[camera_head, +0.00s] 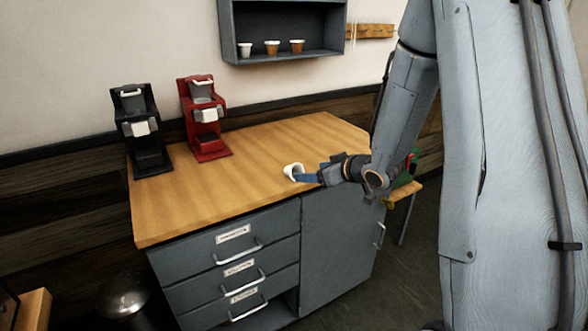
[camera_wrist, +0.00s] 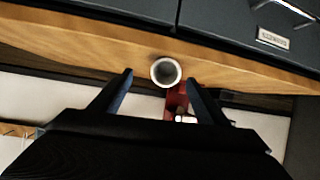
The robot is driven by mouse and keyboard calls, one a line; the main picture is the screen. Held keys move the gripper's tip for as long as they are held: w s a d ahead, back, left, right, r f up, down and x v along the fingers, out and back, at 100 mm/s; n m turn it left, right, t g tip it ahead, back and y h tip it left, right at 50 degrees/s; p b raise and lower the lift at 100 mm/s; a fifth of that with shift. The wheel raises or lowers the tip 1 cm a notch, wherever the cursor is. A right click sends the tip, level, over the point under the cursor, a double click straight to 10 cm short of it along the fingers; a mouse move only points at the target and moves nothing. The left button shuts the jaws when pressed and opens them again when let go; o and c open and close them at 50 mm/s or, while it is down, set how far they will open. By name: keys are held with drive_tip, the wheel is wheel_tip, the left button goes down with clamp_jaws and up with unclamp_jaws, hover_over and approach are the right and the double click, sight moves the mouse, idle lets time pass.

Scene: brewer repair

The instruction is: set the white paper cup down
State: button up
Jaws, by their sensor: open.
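The white paper cup (camera_head: 291,171) is at the front edge of the wooden counter (camera_head: 215,195) in the head view, right at the tip of my gripper (camera_head: 304,176). It looks tilted there, and I cannot tell whether it rests on the wood. In the wrist view the cup (camera_wrist: 165,71) shows its round open mouth, between and just beyond the fingertips. My gripper's fingers are spread apart, with a gap on each side of the cup in that view.
A black brewer (camera_head: 142,130) and a red brewer (camera_head: 205,118) stand at the back left of the counter. Several cups sit on the wall shelf (camera_head: 285,58). Labelled drawers (camera_head: 235,255) are below the counter. The counter's middle is clear.

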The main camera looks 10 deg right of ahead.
sight(293, 169)
drive_tip(key=shift+n+y, duration=0.4)
drive_tip(key=shift+y, duration=0.5)
drive_tip(key=shift+a+r+p+x, duration=0.15)
drive_tip(key=shift+p+x, duration=0.5)
drive_tip(key=shift+x, duration=1.4)
drive_tip(key=shift+a+r+p+x, duration=0.1)
drive_tip(key=shift+p+x, duration=0.5)
drive_tip(key=shift+x, duration=1.5)
drive_tip(key=c, duration=1.2)
drive_tip(key=shift+d, duration=0.1)
